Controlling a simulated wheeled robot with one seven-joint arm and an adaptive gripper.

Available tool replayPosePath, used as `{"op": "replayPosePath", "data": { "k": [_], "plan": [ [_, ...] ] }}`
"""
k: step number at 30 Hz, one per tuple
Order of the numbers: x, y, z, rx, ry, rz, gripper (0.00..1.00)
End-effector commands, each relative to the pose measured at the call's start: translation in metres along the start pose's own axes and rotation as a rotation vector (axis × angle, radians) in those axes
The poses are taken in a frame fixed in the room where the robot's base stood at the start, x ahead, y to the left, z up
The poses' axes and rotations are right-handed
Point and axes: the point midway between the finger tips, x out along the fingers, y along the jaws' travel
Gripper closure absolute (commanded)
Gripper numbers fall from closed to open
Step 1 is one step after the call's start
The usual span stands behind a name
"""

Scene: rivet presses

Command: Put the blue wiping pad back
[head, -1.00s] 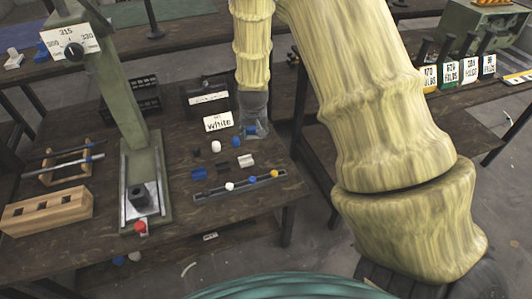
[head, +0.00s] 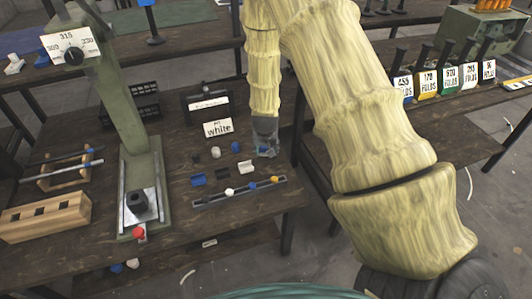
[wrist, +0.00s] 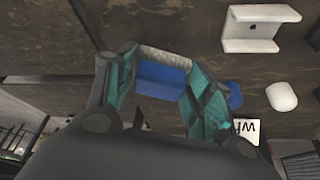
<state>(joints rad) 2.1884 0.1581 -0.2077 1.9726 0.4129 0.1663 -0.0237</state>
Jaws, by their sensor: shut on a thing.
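The blue wiping pad (wrist: 162,80), a blue block with a pale, fuzzy-looking edge, sits between the two teal fingers of my gripper (wrist: 160,88) in the wrist view. The fingers are shut on it. In the head view my gripper (head: 265,148) points down over the right back part of the dark worktable (head: 110,250), beside the "White" card (head: 217,128). The pad itself is hard to make out there. I cannot tell whether the pad touches the tabletop.
Small parts lie close by: a white knob (head: 215,152), a blue knob (head: 235,147), a white bracket (head: 245,167) and a blue bracket (head: 198,180). A rail (head: 215,195) holds small caps. A green press (head: 125,115) and wooden rack (head: 45,215) stand left.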

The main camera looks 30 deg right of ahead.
Motion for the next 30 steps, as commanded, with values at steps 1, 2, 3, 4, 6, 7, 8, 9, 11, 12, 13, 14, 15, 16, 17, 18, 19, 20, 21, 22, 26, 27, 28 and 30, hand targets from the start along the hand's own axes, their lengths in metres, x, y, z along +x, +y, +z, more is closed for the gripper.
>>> {"op": "replayPosePath", "data": {
  "k": [1, 2, 3, 4, 6, 7, 8, 9, 11, 12, 13, 14, 15, 16, 17, 18, 19, 20, 21, 22, 26, 27, 28, 30],
  "plan": [
    [0.009, 0.000, 0.004, 0.000, -0.003, 0.001, 0.73],
    [0.012, 0.000, 0.006, 0.000, -0.002, 0.000, 0.73],
    [0.016, 0.000, 0.007, 0.000, -0.002, 0.000, 0.73],
    [0.018, 0.000, 0.008, 0.000, -0.002, 0.000, 0.73],
    [0.021, 0.000, 0.009, -0.001, -0.001, 0.000, 0.73],
    [0.021, -0.001, 0.009, -0.001, -0.001, 0.000, 0.73],
    [0.020, -0.001, 0.009, -0.001, 0.000, 0.000, 0.73],
    [0.020, -0.001, 0.008, -0.001, 0.000, 0.000, 0.73],
    [0.020, -0.001, 0.009, -0.001, 0.000, 0.000, 0.73],
    [0.020, 0.000, 0.009, -0.001, -0.001, 0.000, 0.73],
    [0.021, 0.000, 0.009, -0.001, -0.001, 0.000, 0.73],
    [0.021, 0.000, 0.009, -0.001, -0.001, 0.000, 0.73],
    [0.022, 0.000, 0.009, -0.001, -0.001, 0.000, 0.73],
    [0.023, 0.000, 0.009, -0.001, -0.001, 0.000, 0.73],
    [0.022, 0.000, 0.009, -0.001, 0.000, 0.000, 0.44],
    [0.022, 0.000, 0.009, -0.001, 0.000, 0.000, 0.36],
    [0.022, 0.000, 0.009, -0.001, 0.000, 0.000, 0.31],
    [0.022, 0.000, 0.009, -0.001, 0.000, 0.000, 0.26],
    [0.022, 0.000, 0.009, -0.001, 0.000, 0.000, 0.26],
    [0.022, 0.000, 0.009, -0.001, -0.001, 0.000, 0.26],
    [0.022, 0.000, 0.009, -0.001, -0.001, 0.000, 0.26],
    [0.022, 0.000, 0.009, -0.001, -0.001, 0.000, 0.26],
    [0.022, 0.000, 0.009, -0.001, -0.001, 0.000, 0.26],
    [0.021, 0.000, 0.009, -0.001, 0.000, 0.000, 0.26]
  ]
}}
